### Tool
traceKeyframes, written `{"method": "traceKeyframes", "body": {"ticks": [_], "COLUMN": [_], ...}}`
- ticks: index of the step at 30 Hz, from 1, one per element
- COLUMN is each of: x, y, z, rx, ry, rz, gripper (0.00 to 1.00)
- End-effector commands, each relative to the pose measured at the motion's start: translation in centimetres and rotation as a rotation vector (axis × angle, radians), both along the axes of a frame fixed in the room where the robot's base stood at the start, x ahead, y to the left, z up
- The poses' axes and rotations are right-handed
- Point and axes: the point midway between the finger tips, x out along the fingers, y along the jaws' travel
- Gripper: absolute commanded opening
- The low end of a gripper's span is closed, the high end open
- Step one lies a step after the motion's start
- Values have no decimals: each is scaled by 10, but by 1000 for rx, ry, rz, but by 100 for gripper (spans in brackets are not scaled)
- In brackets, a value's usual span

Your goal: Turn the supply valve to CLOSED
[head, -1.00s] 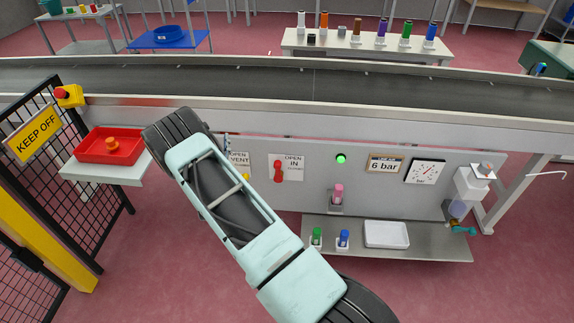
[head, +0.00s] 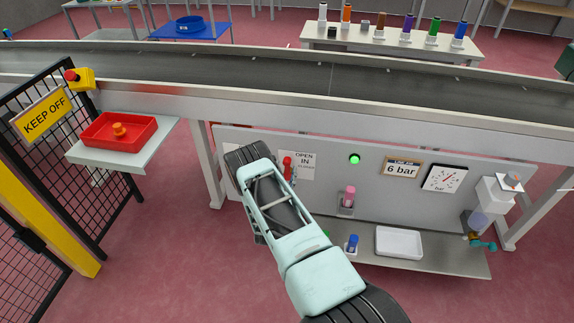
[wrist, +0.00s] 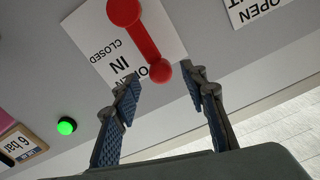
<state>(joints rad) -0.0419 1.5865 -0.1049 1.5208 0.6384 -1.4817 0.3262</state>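The supply valve, marked IN, has a red lever handle (head: 287,168) on a grey panel. It also shows in the wrist view (wrist: 145,40), its knob end lying over the word OPEN on the label (wrist: 113,48). CLOSED is printed on the label's other side. My gripper (wrist: 160,78) is open and empty. Its fingertips are spread on either side of the handle's knob end in the picture; I see no contact, and the depth gap is unclear. In the head view my arm hides the gripper.
A second OPEN label (wrist: 250,10) is beside the valve in the wrist view. A green lamp (head: 354,159), a 6 bar sign (head: 402,168) and a dial gauge (head: 445,178) are on the panel. A shelf below holds a white tray (head: 399,242) and a blue bottle (head: 353,240).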

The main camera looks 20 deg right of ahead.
Motion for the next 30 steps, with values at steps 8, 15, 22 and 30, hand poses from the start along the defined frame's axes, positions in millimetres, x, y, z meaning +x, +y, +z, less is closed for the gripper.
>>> {"method": "traceKeyframes", "body": {"ticks": [8,15,22,30], "x": [32,37,37,37], "y": [-21,-25,-25,-25], "z": [-1,0,0,0], "rx": [0,0,0,0], "ry": [0,1,1,1], "rz": [0,1,1,1], "gripper": [40,40,30,0]}}
